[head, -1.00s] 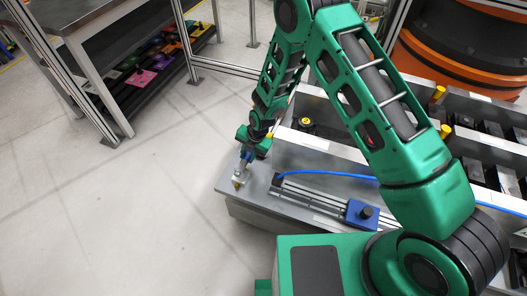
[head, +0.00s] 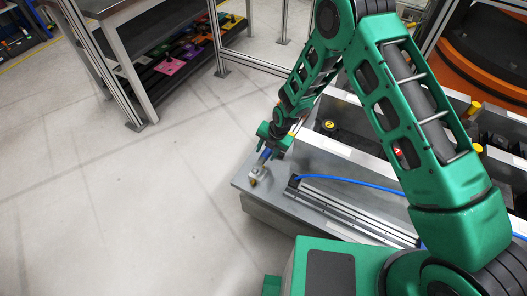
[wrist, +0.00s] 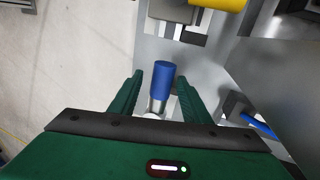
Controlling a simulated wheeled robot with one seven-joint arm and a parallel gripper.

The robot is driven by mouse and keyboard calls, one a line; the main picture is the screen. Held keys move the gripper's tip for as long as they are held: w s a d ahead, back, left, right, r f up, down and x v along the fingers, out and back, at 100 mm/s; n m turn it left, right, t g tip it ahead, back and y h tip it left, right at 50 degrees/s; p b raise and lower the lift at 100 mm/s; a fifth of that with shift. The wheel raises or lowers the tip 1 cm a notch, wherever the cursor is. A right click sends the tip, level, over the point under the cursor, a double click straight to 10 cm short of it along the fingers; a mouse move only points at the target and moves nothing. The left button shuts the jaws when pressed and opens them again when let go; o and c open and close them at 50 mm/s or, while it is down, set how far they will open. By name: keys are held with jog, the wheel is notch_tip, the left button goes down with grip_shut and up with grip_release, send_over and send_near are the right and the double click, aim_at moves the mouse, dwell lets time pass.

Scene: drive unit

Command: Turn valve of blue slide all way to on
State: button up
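My gripper (head: 268,148) is at the handle. In the wrist view the blue handle (wrist: 162,78) lies between the two green fingers of my gripper (wrist: 159,78). A gap shows on the left of the handle and a narrower one on the right, so the fingers are open around it. The rail (head: 350,208) of the slide runs along the bench; its blue carriage is almost wholly hidden behind my arm.
A blue hose (head: 350,182) curves from the rail's left end toward my arm. A metal wall (head: 345,155) stands behind the rail. A black knob with a yellow top (head: 328,126) is beyond it. The floor (head: 130,200) left of the bench is clear.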

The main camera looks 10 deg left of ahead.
jog(key=shift+s, duration=0.1)
jog(key=shift+r, duration=0.1)
jog(key=w+v, duration=0.1)
jog(key=v, duration=0.9)
jog(key=shift+s+d+r, duration=0.2)
jog(key=shift+s, duration=0.2)
